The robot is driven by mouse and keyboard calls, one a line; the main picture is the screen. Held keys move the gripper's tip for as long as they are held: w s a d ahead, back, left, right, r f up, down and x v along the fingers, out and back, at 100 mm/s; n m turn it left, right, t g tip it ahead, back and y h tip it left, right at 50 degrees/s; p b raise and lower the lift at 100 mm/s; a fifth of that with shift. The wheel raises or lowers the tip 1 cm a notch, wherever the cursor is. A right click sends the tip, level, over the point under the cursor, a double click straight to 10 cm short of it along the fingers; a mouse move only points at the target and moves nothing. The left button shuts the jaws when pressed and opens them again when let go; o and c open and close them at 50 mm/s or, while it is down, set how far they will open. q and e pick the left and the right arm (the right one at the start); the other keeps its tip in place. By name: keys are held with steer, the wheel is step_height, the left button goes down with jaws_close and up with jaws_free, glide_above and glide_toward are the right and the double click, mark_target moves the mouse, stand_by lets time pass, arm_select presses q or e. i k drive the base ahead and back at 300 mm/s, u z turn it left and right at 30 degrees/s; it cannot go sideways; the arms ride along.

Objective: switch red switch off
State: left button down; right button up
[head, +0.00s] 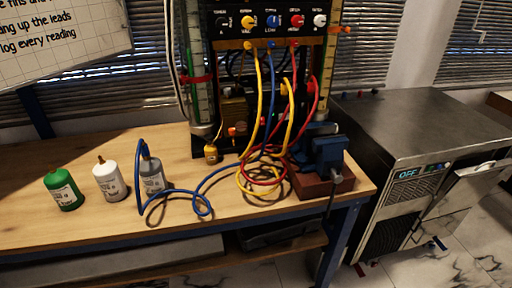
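A black panel (262,21) stands upright at the back of the bench, at the top of the head view. It carries a row of coloured round controls with small labels. The red one (297,20) is right of the blue one (273,20) and left of the white one (320,20). Its on or off position is too small to tell. Neither of my grippers is in view.
Coloured cables (262,175) hang from the panel and coil on the wooden bench (110,225). Green (63,191), white (110,182) and grey (152,176) bottles stand at left. A blue vise (325,152) sits at the right edge. A metal cabinet (425,125) reads OFF.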

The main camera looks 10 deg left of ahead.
mark_target(261, 123)
steer(key=k, duration=0.7)
steer(key=z, duration=0.65)
steer(key=i, duration=1.3)
steer(key=u, duration=0.65)
